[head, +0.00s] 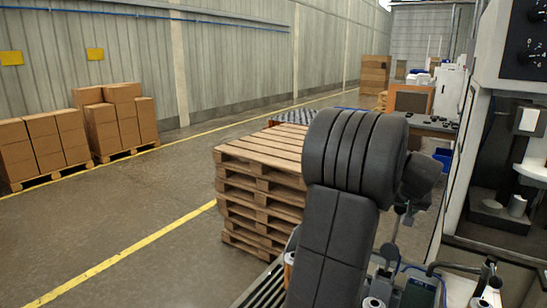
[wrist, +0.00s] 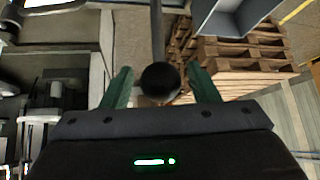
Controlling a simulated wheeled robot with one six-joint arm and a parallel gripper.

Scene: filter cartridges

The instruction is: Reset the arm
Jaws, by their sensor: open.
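My arm rises in the middle of the head view, its dark links folded upward and blocking part of the scene behind. My gripper (wrist: 160,70) shows in the wrist view with its two green fingers spread apart. A dark rod with a round black end lies between the fingers in that picture. I cannot tell whether it is near them or farther off, and no finger visibly touches it. In the head view the fingers are not clearly visible, hidden at or behind the arm.
A stack of wooden pallets (head: 262,180) stands just left of my arm. A machine with an open bay (head: 497,160) is close on the right. Cardboard boxes (head: 120,120) on pallets line the left wall. The floor (head: 150,205) between is clear, with a yellow line.

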